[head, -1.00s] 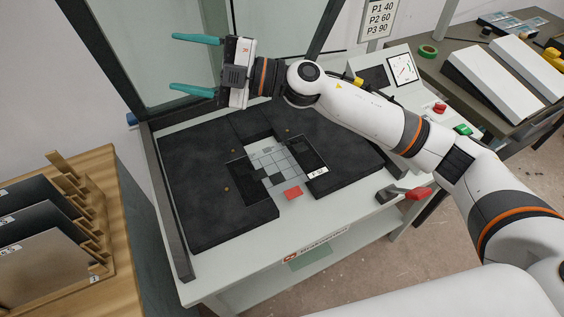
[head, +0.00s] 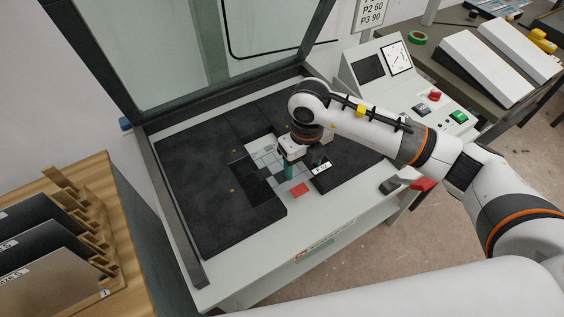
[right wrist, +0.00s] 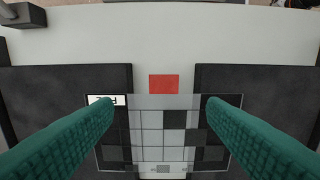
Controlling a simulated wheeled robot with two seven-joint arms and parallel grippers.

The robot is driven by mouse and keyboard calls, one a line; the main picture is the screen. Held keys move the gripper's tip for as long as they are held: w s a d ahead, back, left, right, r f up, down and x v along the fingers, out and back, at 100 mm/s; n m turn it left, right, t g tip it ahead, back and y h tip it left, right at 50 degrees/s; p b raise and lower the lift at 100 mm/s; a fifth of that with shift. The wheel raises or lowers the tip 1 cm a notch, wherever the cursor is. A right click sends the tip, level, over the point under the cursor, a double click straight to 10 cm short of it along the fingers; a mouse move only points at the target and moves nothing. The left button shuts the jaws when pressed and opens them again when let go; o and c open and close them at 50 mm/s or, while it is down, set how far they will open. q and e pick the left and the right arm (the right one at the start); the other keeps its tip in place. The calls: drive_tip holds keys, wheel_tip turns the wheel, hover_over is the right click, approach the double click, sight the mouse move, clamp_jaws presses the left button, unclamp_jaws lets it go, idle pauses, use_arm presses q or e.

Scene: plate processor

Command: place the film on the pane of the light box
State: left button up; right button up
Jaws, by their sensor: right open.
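The film (right wrist: 152,133), a see-through sheet with a grey and black checker pattern and a white label at one corner, lies in the gap between black mats in the middle of the light box (head: 345,222). It also shows in the head view (head: 262,158), partly covered by my right gripper. The pane under it is hard to tell apart from the film. My right gripper (head: 302,166) points down over the film. In the right wrist view its teal fingers (right wrist: 160,110) are wide apart over the film's two sides, with nothing held. My left gripper is out of view.
Black mats (head: 195,180) surround the gap. A red square (right wrist: 164,84) lies at the film's edge. The framed glass lid (head: 180,50) stands raised. A control panel (head: 405,85) is at right, a wooden rack (head: 85,225) with plates at left.

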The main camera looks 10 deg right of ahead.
sight(301, 191)
wheel_tip(301, 191, down, 3)
drive_tip(key=shift+f+p, duration=0.1)
drive_tip(key=shift+p, duration=0.25)
drive_tip(key=f+p, duration=0.1)
drive_tip(key=f, duration=0.1)
drive_tip(key=s+f+p, duration=0.1)
drive_tip(key=f, duration=0.1)
drive_tip(key=shift+a+f, duration=0.15)
drive_tip(key=shift+f, duration=0.2)
drive_tip(key=shift+w+f, duration=0.1)
drive_tip(key=shift+f, duration=0.25)
drive_tip(key=shift+f, duration=0.25)
drive_tip(key=shift+c, duration=0.4)
drive_tip(key=c, duration=1.1)
